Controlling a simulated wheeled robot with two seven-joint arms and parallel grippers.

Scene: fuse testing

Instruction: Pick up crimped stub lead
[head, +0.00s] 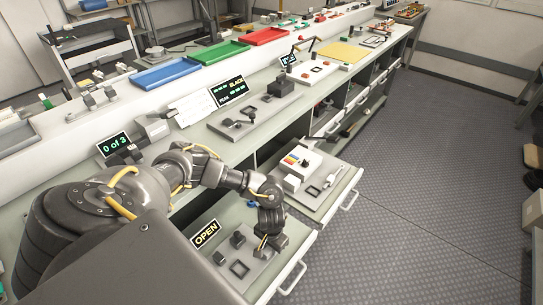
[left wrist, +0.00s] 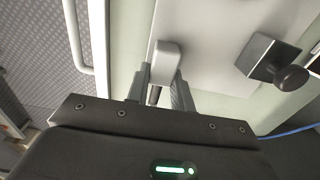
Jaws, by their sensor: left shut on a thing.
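My left gripper (head: 262,243) reaches down over the grey fixture plate in the open front drawer by the "OPEN" sign. In the left wrist view, its two fingers (left wrist: 160,88) are shut on a small dark cylindrical piece (left wrist: 154,96), which looks like the crimped stub lead. A light grey rounded block (left wrist: 166,60) lies just beyond this piece, between the fingertips. Whether the piece still touches the block cannot be told. In the head view the held piece is too small and hidden to make out. My right gripper is not in view.
The "OPEN" sign (head: 206,234) stands beside the fixture. A black knob (left wrist: 291,78) on a block sits close to the right of the fingers. A drawer handle (head: 292,278) runs along the front edge. A second open drawer (head: 333,205) lies beyond.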

